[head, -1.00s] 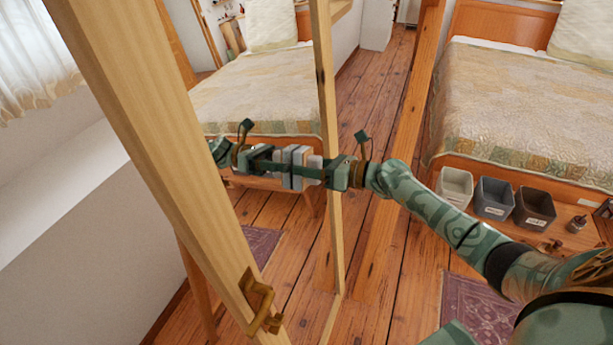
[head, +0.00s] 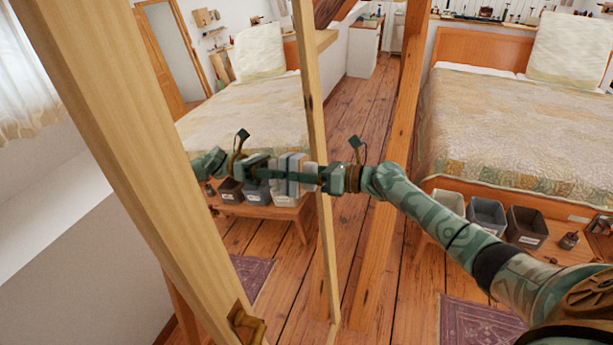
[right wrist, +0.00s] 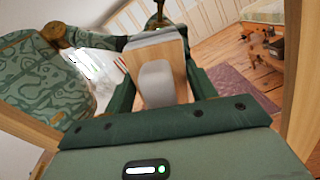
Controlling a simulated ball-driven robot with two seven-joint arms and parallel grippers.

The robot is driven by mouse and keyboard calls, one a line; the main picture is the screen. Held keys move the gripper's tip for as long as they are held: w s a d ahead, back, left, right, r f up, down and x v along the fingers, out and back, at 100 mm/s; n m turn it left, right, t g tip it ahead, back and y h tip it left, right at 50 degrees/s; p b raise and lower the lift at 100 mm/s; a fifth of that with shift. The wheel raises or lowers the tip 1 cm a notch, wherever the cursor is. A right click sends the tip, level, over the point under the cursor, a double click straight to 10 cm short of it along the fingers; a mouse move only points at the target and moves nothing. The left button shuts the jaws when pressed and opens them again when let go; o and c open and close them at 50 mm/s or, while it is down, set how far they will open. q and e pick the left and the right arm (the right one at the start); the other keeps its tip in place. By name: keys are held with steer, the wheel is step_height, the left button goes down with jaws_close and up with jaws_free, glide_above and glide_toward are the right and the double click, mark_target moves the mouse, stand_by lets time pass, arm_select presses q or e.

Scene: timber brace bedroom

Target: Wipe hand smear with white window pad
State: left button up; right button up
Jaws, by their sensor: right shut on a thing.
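The white window pad (head: 309,179) shows edge-on in the head view, at a reflecting pane in a pale wooden frame (head: 105,135). My right gripper (head: 325,178) is shut on it. In the right wrist view the pad (right wrist: 153,38) has a pale face, a wooden block and a white grip (right wrist: 157,84) between my right gripper's fingers (right wrist: 158,95). The pad's face is close to its own reflection; I cannot tell whether it touches the pane. The green arm left of the pad is a reflection. I cannot make out the hand smear. My left gripper is not in view.
Several open bins (head: 487,214) and a small bottle (head: 569,240) stand on a low bench before the bed (head: 510,130).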

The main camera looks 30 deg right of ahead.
mark_target(268, 209)
steer(key=shift+s+a+r+p, duration=0.2)
steer(key=shift+s+a+p, duration=0.3)
steer(key=shift+p, duration=0.15)
steer(key=shift+s+a+r+p, duration=0.15)
steer(key=shift+s+a+p, duration=0.2)
steer(key=shift+a+p, duration=0.2)
steer(key=s+a+p, duration=0.2)
steer(key=shift+s+a+p, duration=0.15)
steer(key=shift+a+p, duration=0.1)
steer(key=shift+p, duration=0.15)
steer(key=shift+s+a+f, duration=0.15)
steer(key=shift+s+a, duration=0.3)
steer(key=shift+a, duration=0.05)
steer(key=shift+s+a+p, duration=0.45)
steer(key=shift+p, duration=0.35)
steer(key=shift+s+a+p, duration=0.5)
steer(key=shift+s+a, duration=0.2)
steer(key=shift+a, duration=0.15)
steer(key=shift+s+a+p, duration=0.4)
steer(key=shift+a+p, duration=0.05)
steer(key=shift+s+a+p, duration=0.35)
steer(key=shift+s+a, duration=0.3)
steer(key=shift+a, duration=0.05)
